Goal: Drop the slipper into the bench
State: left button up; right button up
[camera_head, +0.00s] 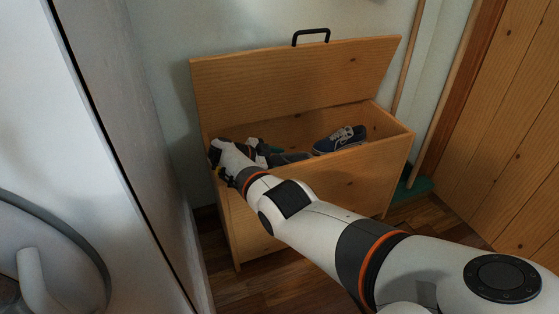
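The bench (310,186) is a wooden box with its lid (290,82) raised against the wall and a black handle on the lid's top edge. My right arm reaches over the front left of the bench. Its gripper (274,156) is at the left part of the opening, at rim height or just inside. The fingers are small and dark, so I cannot tell whether they are open or shut. A small teal patch (276,148) shows beside the gripper; it may be part of the slipper, but most of it is hidden. My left gripper is out of view.
A dark blue shoe with white laces (340,139) is in the right part of the bench. A pale panel stands close on the left, and a wooden door (510,140) is on the right. Wooden floor (285,285) shows in front. A green item (412,188) lies by the bench's right side.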

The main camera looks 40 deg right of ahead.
jog(key=shift+o, duration=1.4)
jog(key=shift+r, duration=0.1)
